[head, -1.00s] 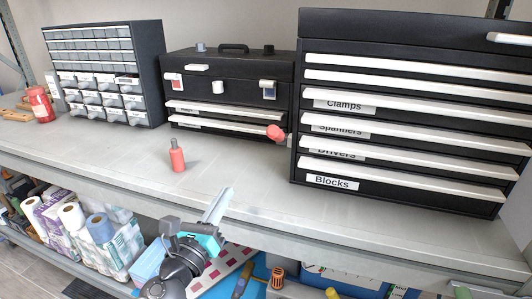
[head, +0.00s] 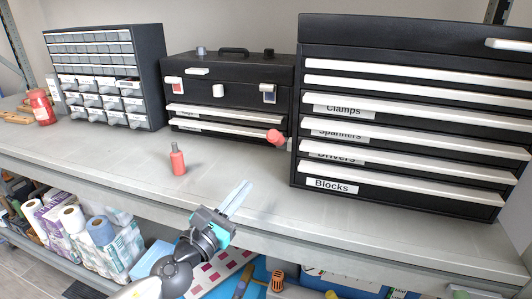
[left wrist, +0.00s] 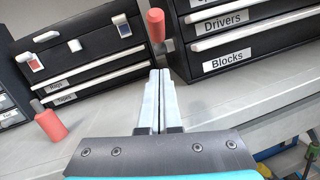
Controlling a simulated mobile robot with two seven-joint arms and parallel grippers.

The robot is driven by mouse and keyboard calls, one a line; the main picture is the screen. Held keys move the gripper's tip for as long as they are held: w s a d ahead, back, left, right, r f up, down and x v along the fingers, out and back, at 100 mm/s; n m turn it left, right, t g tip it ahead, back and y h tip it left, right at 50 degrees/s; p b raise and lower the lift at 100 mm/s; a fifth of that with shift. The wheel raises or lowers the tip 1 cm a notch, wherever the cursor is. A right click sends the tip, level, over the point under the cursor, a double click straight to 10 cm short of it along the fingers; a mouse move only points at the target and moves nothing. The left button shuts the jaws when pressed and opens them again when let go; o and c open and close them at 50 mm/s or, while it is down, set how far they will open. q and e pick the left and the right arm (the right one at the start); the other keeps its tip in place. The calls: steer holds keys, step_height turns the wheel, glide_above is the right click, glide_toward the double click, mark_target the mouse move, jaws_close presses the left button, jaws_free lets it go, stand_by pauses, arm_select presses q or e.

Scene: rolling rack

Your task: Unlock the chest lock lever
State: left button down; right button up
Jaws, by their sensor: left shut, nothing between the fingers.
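A red-handled lever (head: 276,137) with a grey stem sticks out at the left side of the large black chest (head: 402,132). It also shows in the left wrist view (left wrist: 155,26), straight beyond my fingertips. I take it for the lock lever; its mount is partly hidden. A similar red piece with a grey top (head: 177,160) stands upright on the bench, apart from the chests. My left gripper (head: 241,189) is shut and empty over the bench's front part, in front of the lever and apart from it. Its fingers (left wrist: 160,74) lie side by side in the left wrist view. My right gripper is not in view.
A smaller black toolbox (head: 225,82) with latches stands left of the chest. A small-drawer cabinet (head: 104,80) and a red jar (head: 41,105) are further left. The grey bench (head: 110,160) is clear in front.

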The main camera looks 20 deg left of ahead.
mark_target(279, 140)
arm_select(q)
steer(key=x, duration=0.7)
steer(key=shift+w+d+r+p, duration=0.1)
steer(key=shift+w+r+p, duration=0.1)
steer(key=shift+w+p, duration=0.2)
steer(key=shift+w+d+r+p, duration=0.25)
steer(key=shift+w+r+p, duration=0.2)
steer(key=shift+r+p, duration=0.2)
steer(key=shift+w+d+r+p, duration=0.25)
steer(key=shift+w+r+p, duration=0.25)
steer(key=shift+r, duration=0.3)
steer(key=shift+s, duration=0.1)
